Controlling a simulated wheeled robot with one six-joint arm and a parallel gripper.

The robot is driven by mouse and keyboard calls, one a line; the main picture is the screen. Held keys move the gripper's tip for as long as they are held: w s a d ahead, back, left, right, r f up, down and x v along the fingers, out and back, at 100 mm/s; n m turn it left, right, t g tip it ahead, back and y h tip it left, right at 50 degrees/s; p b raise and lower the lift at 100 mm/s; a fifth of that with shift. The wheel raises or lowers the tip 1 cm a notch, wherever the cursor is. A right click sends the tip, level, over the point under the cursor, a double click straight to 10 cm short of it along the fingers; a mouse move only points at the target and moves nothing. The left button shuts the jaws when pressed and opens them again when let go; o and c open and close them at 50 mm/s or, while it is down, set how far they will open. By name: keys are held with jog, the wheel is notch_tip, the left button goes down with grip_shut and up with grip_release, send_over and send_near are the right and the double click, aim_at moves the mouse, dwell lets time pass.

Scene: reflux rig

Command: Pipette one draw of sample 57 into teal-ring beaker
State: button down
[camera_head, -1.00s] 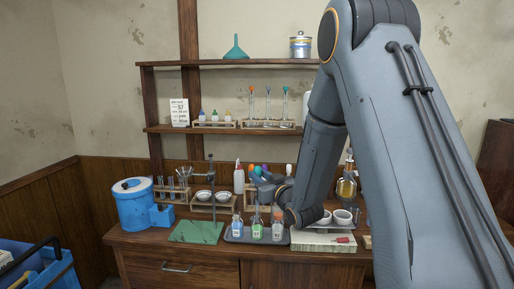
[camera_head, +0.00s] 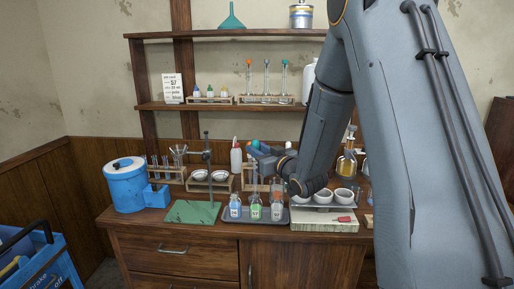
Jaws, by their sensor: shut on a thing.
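My gripper (camera_head: 260,156) is shut above the back of the tray, mostly hidden by my own arm links. Below stand three sample bottles in a dark tray (camera_head: 229,219): a blue one (camera_head: 235,208), a green one (camera_head: 255,209) and an orange-red one (camera_head: 276,209). Their labels are too small to read. A card (camera_head: 173,88) on the shelf seems to read 57. I cannot make out a teal-ring beaker.
White cups (camera_head: 323,197) stand at right above a pale board (camera_head: 310,225). A retort stand on a green base (camera_head: 193,212), a blue tub (camera_head: 125,185), test tubes and a white squeeze bottle (camera_head: 236,157) stand left and behind. The shelf (camera_head: 215,106) holds small bottles and colour-topped tubes.

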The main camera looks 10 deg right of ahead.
notch_tip(320, 180, down, 8)
jog(key=b, duration=0.5)
jog(key=shift+r, duration=0.25)
jog(key=c, duration=2.2)
grip_release()
jog(key=shift+o, duration=0.2)
